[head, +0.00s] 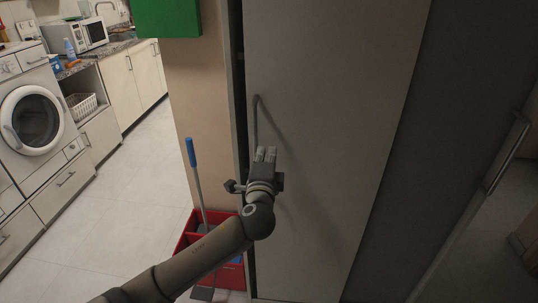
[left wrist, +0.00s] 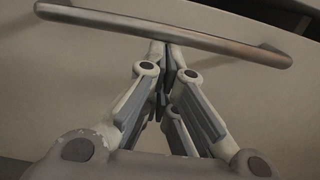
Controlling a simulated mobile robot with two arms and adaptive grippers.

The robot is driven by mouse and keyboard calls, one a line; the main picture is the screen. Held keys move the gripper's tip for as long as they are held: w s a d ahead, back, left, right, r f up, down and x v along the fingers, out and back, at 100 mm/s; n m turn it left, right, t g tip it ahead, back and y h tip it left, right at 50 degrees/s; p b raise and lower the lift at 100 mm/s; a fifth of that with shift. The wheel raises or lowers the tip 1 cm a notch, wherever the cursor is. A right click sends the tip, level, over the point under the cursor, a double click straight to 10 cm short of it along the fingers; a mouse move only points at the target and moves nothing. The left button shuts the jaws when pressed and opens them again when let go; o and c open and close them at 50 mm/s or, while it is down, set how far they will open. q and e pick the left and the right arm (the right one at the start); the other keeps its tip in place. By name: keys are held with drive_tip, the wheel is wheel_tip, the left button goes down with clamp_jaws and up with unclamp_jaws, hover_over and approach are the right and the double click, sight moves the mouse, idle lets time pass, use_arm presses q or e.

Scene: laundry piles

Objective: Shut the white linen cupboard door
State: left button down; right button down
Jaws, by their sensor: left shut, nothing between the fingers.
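The tall linen cupboard door (head: 335,120) looks pale grey in the shade and fills the middle of the head view. A dark gap runs along its left edge, beside the beige wall end, so it looks slightly ajar. Its long bar handle (head: 256,120) is near that left edge. My left gripper (head: 266,152) is shut and empty in front of the door, by the lower end of the handle. In the left wrist view, the fingertips (left wrist: 168,50) are right beside the metal handle bar (left wrist: 160,28); I cannot tell whether they touch. My right gripper is out of view.
Another door handle (head: 507,155) is at the far right. A washing machine (head: 32,122) and counters line the left; the tiled floor (head: 140,180) between is clear.

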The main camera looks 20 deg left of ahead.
sight(255, 150)
use_arm(q)
drive_tip(key=shift+s+a, duration=0.2)
drive_tip(key=shift+a, duration=0.55)
drive_tip(key=shift+s+a, duration=0.2)
drive_tip(key=shift+a, duration=0.55)
drive_tip(key=shift+s, duration=0.1)
